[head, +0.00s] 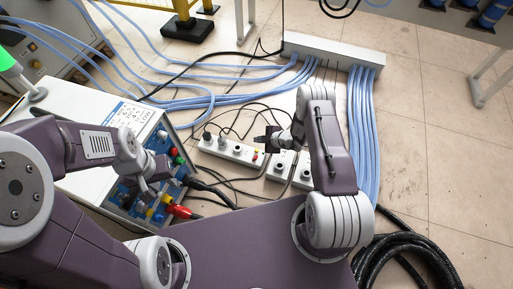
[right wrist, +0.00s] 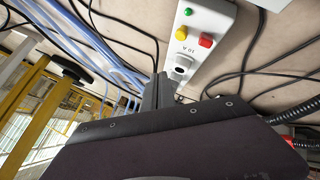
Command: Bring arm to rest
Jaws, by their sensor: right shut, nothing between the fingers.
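My right arm reaches forward over the floor in the head view, and its gripper (head: 268,139) is shut and empty, above the white power strips. In the right wrist view the closed fingers (right wrist: 157,92) stand beside a white socket strip. My left gripper (head: 155,178) is at the front panel of the white heater box (head: 85,115), close to its coloured connectors. Its fingertips are small and partly lost against the panel, so I cannot tell whether they are apart or touch anything.
A white power strip (head: 228,149) with plugs and black cables lies below my right gripper. A red plug (head: 178,211) sits at the box front. Blue hoses (head: 362,130) run to a white manifold (head: 335,52).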

